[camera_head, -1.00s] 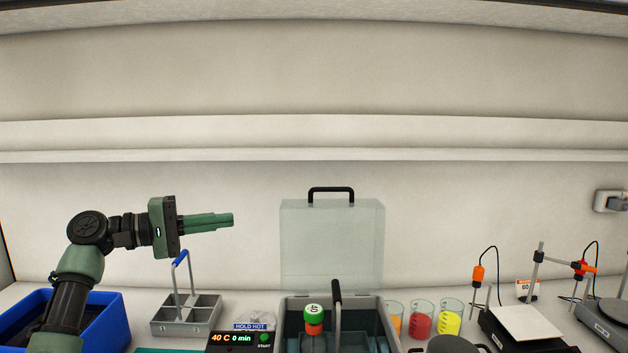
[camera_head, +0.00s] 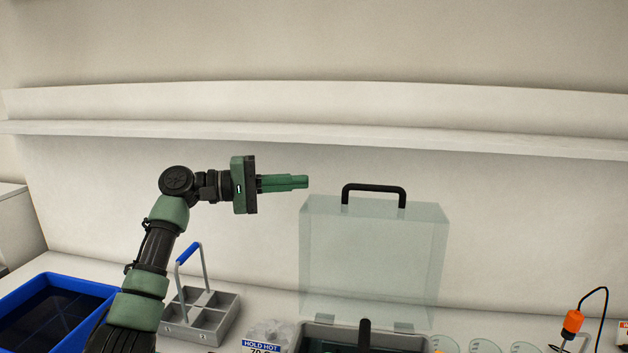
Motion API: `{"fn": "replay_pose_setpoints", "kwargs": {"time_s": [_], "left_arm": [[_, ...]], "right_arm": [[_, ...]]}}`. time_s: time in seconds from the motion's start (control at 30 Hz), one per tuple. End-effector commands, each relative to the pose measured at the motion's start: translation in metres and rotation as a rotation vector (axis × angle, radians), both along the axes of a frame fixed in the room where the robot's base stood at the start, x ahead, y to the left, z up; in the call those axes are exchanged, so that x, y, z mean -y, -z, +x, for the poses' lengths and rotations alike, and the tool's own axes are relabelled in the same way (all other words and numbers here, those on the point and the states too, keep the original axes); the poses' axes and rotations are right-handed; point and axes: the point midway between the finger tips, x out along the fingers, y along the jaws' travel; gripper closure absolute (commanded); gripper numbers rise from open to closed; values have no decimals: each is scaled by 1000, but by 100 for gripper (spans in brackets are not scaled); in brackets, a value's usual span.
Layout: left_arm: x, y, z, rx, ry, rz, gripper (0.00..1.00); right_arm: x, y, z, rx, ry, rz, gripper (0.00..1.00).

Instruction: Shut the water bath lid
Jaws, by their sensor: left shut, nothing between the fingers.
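The water bath lid (camera_head: 373,262) is a clear panel with a black handle (camera_head: 374,188) on its top edge. It stands upright, open, on hinges at the back of the water bath (camera_head: 408,341). My left gripper (camera_head: 306,182) is shut and empty. It points right, just left of the lid's upper left corner in the picture, about level with the lid handle. My right gripper is not in view.
A blue bin (camera_head: 88,286) and a grey divided carrier (camera_head: 222,308) with a blue grip stand on the left, near my left arm. Beakers (camera_head: 487,346) and an orange probe (camera_head: 572,322) are on the right. A ledge (camera_head: 440,137) runs along the wall.

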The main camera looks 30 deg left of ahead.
Motion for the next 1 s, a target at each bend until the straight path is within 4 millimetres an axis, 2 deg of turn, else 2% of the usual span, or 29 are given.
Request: {"fn": "replay_pose_setpoints", "kwargs": {"time_s": [0.43, 0.5, 0.7, 1.0], "left_arm": [[74, -4, 54, 0, 2, 0, 100], [73, -2, 42, -1, -1, 3, 100], [80, -2, 23, -1, 0, 1, 100], [82, 0, 15, -1, 0, -1, 100]], "right_arm": [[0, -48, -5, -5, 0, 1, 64], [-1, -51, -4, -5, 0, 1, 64], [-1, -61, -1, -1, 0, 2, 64], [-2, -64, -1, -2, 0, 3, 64]]}}
